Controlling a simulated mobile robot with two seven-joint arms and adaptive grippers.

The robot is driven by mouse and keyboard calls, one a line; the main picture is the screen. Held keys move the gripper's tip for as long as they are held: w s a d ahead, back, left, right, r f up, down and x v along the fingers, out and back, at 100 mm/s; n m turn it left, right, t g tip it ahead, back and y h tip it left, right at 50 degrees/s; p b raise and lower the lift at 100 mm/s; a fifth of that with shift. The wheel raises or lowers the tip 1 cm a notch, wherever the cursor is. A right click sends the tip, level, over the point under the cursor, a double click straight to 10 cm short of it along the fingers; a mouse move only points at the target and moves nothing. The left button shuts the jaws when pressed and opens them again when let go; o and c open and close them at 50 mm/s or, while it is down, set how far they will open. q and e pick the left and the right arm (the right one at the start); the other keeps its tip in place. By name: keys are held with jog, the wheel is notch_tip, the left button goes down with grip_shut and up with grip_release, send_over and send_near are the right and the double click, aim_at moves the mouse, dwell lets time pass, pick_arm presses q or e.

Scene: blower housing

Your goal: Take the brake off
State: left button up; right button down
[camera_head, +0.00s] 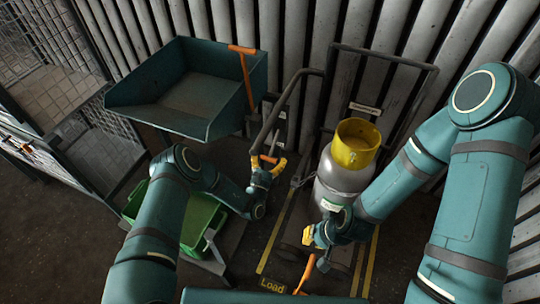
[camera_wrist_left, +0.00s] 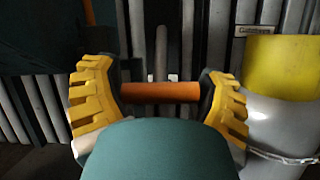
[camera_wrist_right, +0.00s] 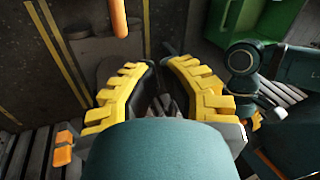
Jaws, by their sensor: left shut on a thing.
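My left gripper (camera_head: 266,172) is shut on an orange grip (camera_wrist_left: 160,92), which runs crosswise between its fingers in the left wrist view. In the head view the grip is at the low end of a dark bent bar (camera_head: 272,118). My right gripper (camera_head: 314,236) is empty, its fingers set with a narrow gap between them in the right wrist view (camera_wrist_right: 158,72). An orange lever (camera_head: 306,272) is below it, near the trolley's base. An orange handle (camera_wrist_right: 118,18) shows apart from its fingertips in the right wrist view. Which part is the brake cannot be told.
A grey gas cylinder with a yellow collar (camera_head: 355,146) stands on a trolley (camera_head: 432,85) at the wall. A teal bin (camera_head: 150,118) with an orange lever (camera_head: 244,72) and a green crate (camera_head: 205,222) are left. Yellow lines and "Load" (camera_head: 272,285) mark the floor.

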pick_arm(q)
jog(key=shift+s+r+g+p, duration=0.35)
jog(key=shift+r+g+p, duration=0.45)
jog(key=shift+p, duration=0.85)
jog(key=shift+s+a+r+p, duration=0.1)
jog(key=shift+s+r+p, duration=0.05)
jog(key=shift+r+p, duration=0.45)
jog(key=shift+s+a+r+p, duration=0.1)
jog(key=shift+r+p, duration=0.4)
jog(key=shift+r, duration=0.15)
jog(key=shift+d+r+p, duration=0.1)
jog(key=shift+r+p, duration=0.5)
jog(key=shift+r, duration=0.2)
jog(key=shift+c, duration=0.2)
jog(key=shift+r, duration=0.1)
